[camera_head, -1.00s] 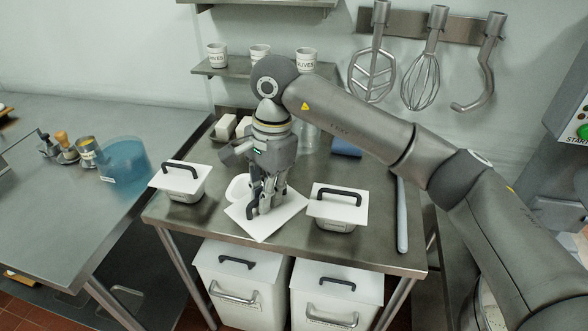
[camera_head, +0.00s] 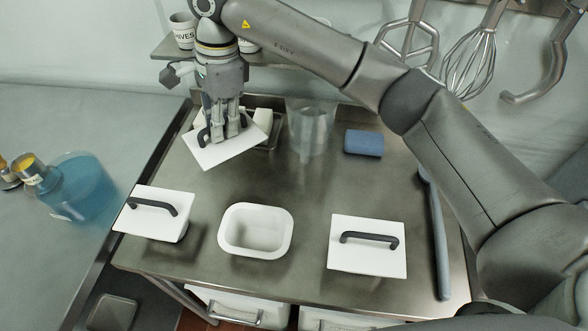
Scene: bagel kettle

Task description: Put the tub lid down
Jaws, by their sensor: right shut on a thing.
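My right gripper (camera_head: 222,138) is shut on the dark handle of a white square tub lid (camera_head: 224,153). It holds the lid, tilted, over the back left of the steel table. The fingers hide part of the handle. An open white tub (camera_head: 256,231) stands at the front middle of the table, empty as far as I can see. A lidded tub (camera_head: 152,223) stands to its left and another lidded tub (camera_head: 368,259) to its right, each with a dark handle. My left gripper is not in view.
A tray with pale blocks (camera_head: 262,118) sits behind the held lid, partly hidden. A clear container (camera_head: 311,127) and a blue sponge-like block (camera_head: 363,143) stand at the back. A long grey-blue rod (camera_head: 437,235) lies along the right edge. The table's middle (camera_head: 290,183) is clear.

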